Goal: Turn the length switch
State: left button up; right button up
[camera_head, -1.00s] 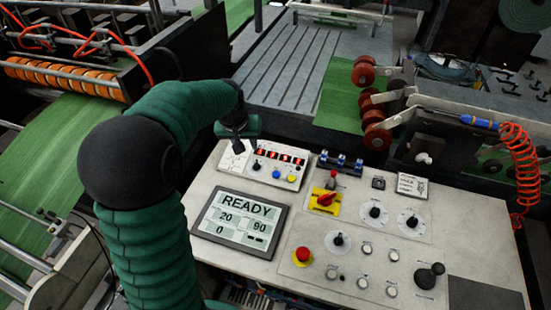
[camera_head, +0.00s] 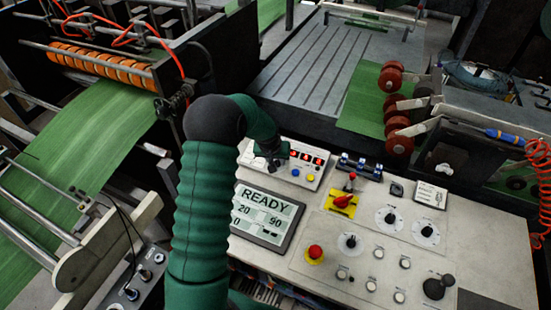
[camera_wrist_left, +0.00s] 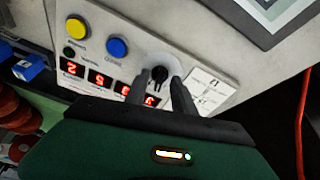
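A small white panel with red digit displays (camera_head: 318,161) stands at the back left of the console. In the left wrist view a black knob on a round pale dial (camera_wrist_left: 159,74) sits on this panel, next to the red digits (camera_wrist_left: 98,78). I cannot read a label that names it as the length switch. My left gripper (camera_head: 270,163) is over the panel's left part and hides the knob in the head view. In the wrist view its two dark fingers (camera_wrist_left: 160,88) are apart, one on each side of the knob. I cannot tell whether they touch it. My right gripper is out of view.
Beside the knob are a blue button (camera_wrist_left: 117,48) and a yellow button (camera_wrist_left: 76,28). A READY screen (camera_head: 266,215) lies in front of the panel. The console also carries a red emergency button (camera_head: 315,252), a red-handled yellow switch (camera_head: 342,203) and several dials.

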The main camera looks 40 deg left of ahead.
pick_arm(q)
jog(key=shift+w+d, duration=0.15)
jog(key=shift+d, duration=0.05)
jog(key=shift+c, duration=0.5)
jog(key=c, duration=0.5)
jog(key=shift+a, duration=0.3)
grip_shut()
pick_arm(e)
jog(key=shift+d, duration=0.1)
pick_arm(q)
jog(key=shift+d, duration=0.15)
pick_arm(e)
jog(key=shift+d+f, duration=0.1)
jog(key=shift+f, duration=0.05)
pick_arm(q)
jog(key=n+b, duration=0.1)
jog(key=n, duration=0.2)
jog(key=shift+n+g+y, duration=0.4)
jog(key=shift+n, duration=1.1)
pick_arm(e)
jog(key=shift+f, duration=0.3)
